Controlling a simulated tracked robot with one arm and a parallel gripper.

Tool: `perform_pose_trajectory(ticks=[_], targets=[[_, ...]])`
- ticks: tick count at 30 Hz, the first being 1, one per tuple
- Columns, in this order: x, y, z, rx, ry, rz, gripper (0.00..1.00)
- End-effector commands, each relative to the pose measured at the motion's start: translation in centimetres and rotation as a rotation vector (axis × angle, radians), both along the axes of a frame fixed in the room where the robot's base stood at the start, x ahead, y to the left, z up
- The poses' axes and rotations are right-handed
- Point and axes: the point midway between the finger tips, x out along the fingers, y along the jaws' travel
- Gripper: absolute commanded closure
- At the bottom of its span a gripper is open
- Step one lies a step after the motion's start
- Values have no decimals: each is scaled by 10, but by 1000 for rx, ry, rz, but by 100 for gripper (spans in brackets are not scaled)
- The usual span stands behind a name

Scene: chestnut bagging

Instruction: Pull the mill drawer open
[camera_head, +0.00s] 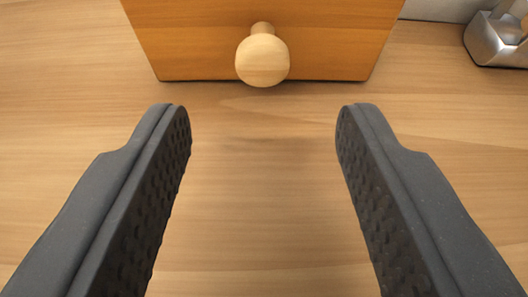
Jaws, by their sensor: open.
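The mill drawer (190,50) shows as an orange-brown wooden front at the top middle of the picture. A pale round wooden knob (262,61) sticks out from it towards me. My gripper (263,118) is open, with its two dark grey padded fingers wide apart. The fingertips lie to the left and right of the knob's line and stop short of it, so the knob is not between them. Nothing is between the fingers. The upper part of the mill is out of the picture, and I cannot see any gap around the drawer.
The wooden table top (60,110) is clear around and below my fingers. A shiny metal object (492,42) stands at the top right, partly cut off by the picture edge. A pale grey wall or surface (440,9) shows behind at the top right.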

Motion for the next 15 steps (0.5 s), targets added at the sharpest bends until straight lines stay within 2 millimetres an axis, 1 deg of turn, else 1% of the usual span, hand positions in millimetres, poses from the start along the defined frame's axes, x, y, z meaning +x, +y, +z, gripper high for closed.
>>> perform_pose_trajectory(ticks=[1, 5, 9, 15], targets=[[-7, -1, 6, 0, -3, -1, 54], [-25, -1, 10, 1, 2, -2, 54], [-43, -1, 19, 1, -1, -3, 54], [-56, -1, 21, 1, -1, -3, 54]])
